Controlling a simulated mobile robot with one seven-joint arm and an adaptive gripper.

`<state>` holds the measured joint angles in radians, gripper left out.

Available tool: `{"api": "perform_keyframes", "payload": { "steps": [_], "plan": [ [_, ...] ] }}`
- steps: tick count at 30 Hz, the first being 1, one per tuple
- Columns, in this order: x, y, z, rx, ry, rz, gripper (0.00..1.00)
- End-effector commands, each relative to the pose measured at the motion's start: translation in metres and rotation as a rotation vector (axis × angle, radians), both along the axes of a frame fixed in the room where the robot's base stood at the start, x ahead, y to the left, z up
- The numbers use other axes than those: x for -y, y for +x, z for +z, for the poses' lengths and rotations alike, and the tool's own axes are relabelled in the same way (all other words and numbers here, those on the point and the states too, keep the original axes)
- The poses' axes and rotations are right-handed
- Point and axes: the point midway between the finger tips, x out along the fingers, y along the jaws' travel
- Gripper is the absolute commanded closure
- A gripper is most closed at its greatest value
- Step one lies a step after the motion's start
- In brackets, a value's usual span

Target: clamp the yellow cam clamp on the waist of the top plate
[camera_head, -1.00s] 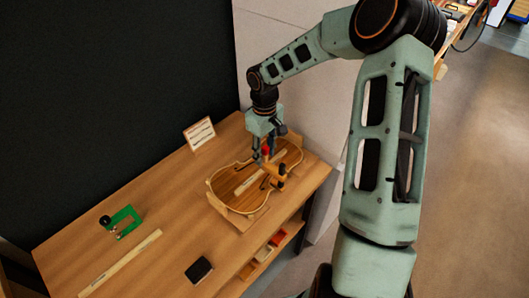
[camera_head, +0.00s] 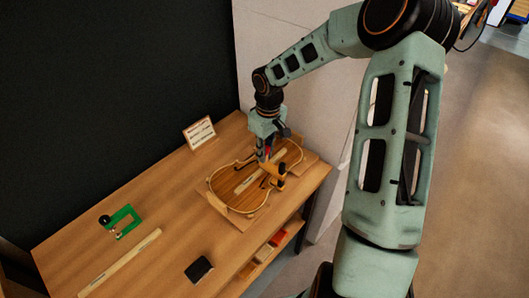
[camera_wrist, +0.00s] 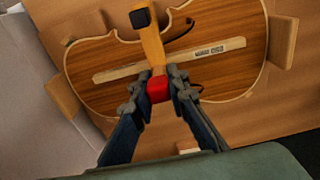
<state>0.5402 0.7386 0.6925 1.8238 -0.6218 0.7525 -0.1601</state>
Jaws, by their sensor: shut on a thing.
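The violin top plate (camera_head: 229,187) lies in its wooden cradle on the bench; its outline and waist also show in the wrist view (camera_wrist: 230,72). The yellow cam clamp (camera_head: 277,170) is at the plate's waist, and in the wrist view its yellow bar (camera_wrist: 152,45) crosses above the plate, with a dark pad at the far end and a red part (camera_wrist: 158,88) between my fingers. My gripper (camera_wrist: 157,90) is shut on the clamp. I cannot tell whether the clamp touches the plate or how its lower jaw sits.
A pale labelled strip (camera_wrist: 195,53) lies along the plate under the clamp bar. A small sign (camera_head: 199,133) stands at the back.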

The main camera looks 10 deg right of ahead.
Motion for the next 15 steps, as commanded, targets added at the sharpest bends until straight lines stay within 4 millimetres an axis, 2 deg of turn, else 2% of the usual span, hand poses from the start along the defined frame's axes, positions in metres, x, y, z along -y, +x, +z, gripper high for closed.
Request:
{"api": "perform_keyframes", "payload": {
  "steps": [15],
  "plan": [
    [0.011,-0.015,-0.002,0.328,0.244,-0.008,1.0]
  ]
}}
